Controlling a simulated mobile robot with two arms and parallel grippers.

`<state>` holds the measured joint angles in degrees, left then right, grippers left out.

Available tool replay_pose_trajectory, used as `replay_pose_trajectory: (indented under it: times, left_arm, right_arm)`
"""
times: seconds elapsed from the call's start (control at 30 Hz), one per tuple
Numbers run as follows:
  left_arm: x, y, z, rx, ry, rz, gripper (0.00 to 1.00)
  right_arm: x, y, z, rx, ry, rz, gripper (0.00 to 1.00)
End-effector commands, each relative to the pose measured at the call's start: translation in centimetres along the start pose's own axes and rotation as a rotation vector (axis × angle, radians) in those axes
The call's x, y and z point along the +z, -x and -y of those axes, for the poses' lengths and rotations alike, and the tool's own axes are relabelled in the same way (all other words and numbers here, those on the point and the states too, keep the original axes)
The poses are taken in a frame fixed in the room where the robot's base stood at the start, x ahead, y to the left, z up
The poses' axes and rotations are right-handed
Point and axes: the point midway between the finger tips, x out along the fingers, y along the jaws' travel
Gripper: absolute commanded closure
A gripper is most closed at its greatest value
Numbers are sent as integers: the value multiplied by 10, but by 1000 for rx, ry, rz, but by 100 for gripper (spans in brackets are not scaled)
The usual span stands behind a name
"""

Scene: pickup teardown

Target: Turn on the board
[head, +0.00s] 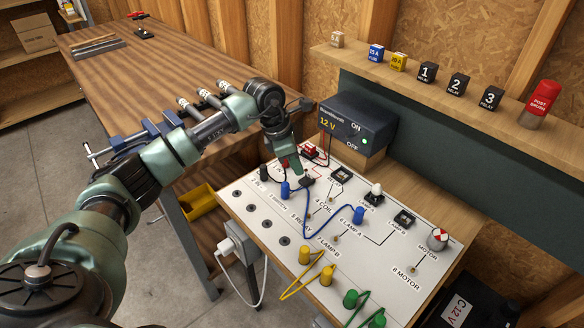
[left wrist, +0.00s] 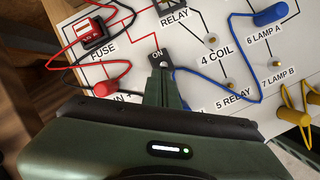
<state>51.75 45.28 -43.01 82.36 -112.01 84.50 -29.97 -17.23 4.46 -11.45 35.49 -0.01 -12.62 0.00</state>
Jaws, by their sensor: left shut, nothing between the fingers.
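The white circuit board (head: 262,232) lies on the bench, with labelled sockets and coloured wires. Its small black switch (head: 307,181) is marked ON in the left wrist view (left wrist: 160,60). My left gripper (head: 298,174) is shut and empty, pointing down at the switch. In the left wrist view its fingertips (left wrist: 163,74) are right at the switch's near edge; I cannot tell whether they touch. The lamp A bulb (head: 376,189) looks white and unlit. My right gripper is out of view.
A red fuse (left wrist: 90,30) and red plug (left wrist: 105,88) sit beside the switch. Blue wire (left wrist: 235,95) and yellow plugs (head: 304,254) stand up from the board. Numbered black relays (head: 427,72) and a red post brush (head: 541,104) stand on the shelf behind.

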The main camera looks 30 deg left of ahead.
Motion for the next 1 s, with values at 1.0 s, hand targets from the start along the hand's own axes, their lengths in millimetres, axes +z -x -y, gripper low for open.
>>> replay_pose_trajectory:
  times: [1.0]
  left_arm:
    - [12, 15, -6, -31, 8, -48, 100]
  right_arm:
    - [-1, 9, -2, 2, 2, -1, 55]
